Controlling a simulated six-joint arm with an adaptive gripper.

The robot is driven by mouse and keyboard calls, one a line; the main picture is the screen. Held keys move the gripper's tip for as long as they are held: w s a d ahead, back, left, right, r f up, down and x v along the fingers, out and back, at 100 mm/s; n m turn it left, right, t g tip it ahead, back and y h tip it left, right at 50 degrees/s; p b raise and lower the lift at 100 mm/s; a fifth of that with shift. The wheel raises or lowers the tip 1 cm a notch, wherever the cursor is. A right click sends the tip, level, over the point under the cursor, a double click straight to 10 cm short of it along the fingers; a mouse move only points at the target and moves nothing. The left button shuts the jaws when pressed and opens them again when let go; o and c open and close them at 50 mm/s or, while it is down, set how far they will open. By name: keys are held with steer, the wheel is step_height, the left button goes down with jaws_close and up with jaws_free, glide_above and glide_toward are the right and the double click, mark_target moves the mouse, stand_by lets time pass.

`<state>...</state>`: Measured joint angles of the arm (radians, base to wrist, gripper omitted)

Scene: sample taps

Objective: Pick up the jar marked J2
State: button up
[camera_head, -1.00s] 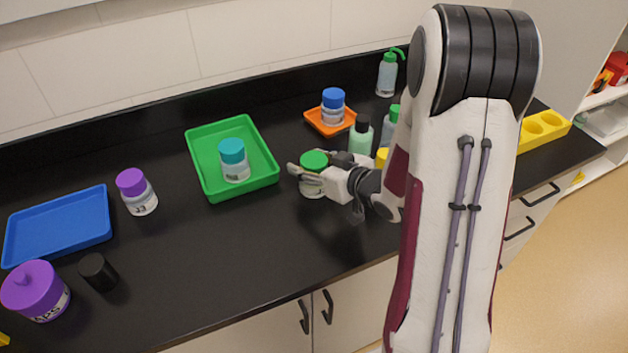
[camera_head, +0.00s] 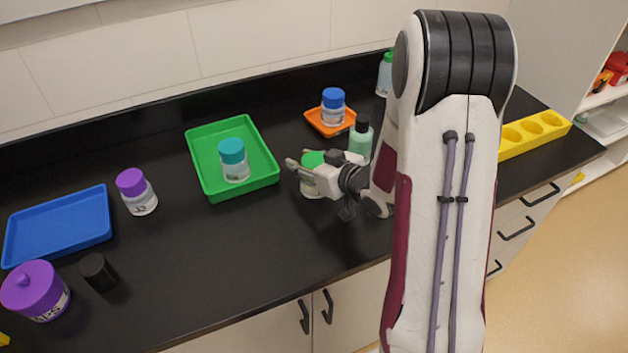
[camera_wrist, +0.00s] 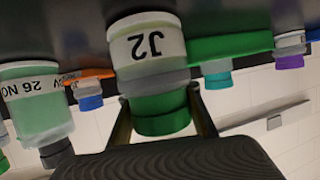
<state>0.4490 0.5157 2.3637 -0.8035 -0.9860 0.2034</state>
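The jar marked J2 (camera_wrist: 145,45) has a green lid and a white label. It appears upside down and close in the wrist view, with its lid toward me. In the head view the jar (camera_head: 312,184) stands upright on the black counter, partly hidden by my gripper (camera_head: 307,172). My gripper also shows in the wrist view (camera_wrist: 162,100), one finger on each side of the green lid. The fingers look open, with narrow gaps beside the lid. Whether a fingertip touches the jar is hard to tell.
A green bottle with a black cap (camera_head: 360,140) stands close behind the gripper. A green tray (camera_head: 205,185) holds a teal-lidded jar (camera_head: 233,160). An orange tray (camera_head: 318,124) holds a blue-lidded jar (camera_head: 333,107). The counter in front of J2 is clear.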

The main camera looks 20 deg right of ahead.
jaws_close()
steer(key=shift+r, duration=0.2)
step_height(320, 180, up, 10)
steer(key=shift+f, duration=0.2)
stand_by(0.8)
